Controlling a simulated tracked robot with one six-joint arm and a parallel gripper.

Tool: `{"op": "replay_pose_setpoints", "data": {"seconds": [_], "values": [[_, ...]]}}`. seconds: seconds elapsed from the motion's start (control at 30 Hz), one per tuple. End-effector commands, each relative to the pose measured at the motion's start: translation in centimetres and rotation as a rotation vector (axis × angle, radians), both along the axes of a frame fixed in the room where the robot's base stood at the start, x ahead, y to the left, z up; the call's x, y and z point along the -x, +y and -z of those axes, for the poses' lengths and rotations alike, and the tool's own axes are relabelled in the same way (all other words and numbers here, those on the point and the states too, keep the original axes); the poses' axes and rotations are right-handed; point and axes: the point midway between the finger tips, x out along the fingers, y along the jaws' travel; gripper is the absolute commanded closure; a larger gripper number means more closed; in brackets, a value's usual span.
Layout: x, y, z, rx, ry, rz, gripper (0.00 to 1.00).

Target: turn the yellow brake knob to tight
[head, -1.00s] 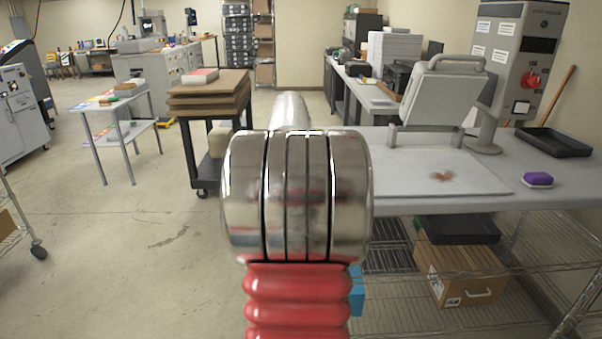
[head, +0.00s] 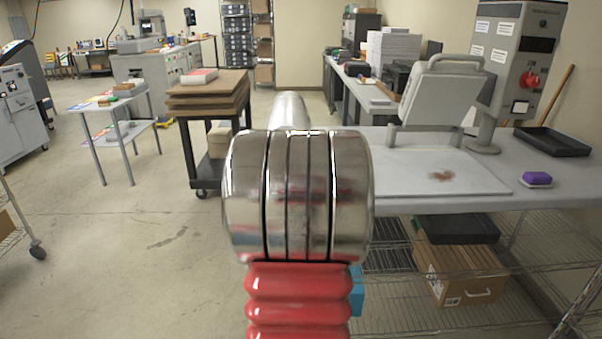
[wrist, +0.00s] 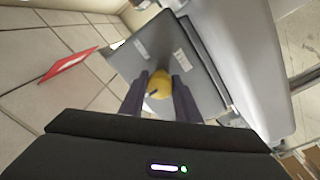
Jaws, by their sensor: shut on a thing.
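The yellow brake knob (wrist: 159,84) shows in the wrist view, on a dark grey panel (wrist: 197,86) with white labels. A short dark mark shows on the knob's lower left part. My gripper (wrist: 159,90) has one dark finger on each side of the knob and is shut on it. The words or marks around the knob are too small to read. In the head view my own arm fills the middle, and neither the knob nor my gripper is seen.
In the wrist view a red-edged sheet or sign (wrist: 70,64) is at the left over the tiled floor. In the head view a workbench (head: 480,205) with a heat press (head: 436,92) stands right of my arm. A dark cart (head: 187,130) with boards stands ahead; open floor lies left.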

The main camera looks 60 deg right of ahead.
Motion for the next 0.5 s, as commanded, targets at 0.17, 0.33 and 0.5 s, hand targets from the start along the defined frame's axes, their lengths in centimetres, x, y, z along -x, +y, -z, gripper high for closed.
{"op": "replay_pose_setpoints", "data": {"seconds": [0.17, 0.33, 0.5], "values": [[0.03, -0.13, -0.41, 0.008, -0.005, 0.002, 0.65], [-0.03, -0.06, -0.26, 0.005, -0.003, 0.000, 0.53], [-0.07, -0.01, -0.16, 0.003, -0.002, -0.001, 0.53]]}}
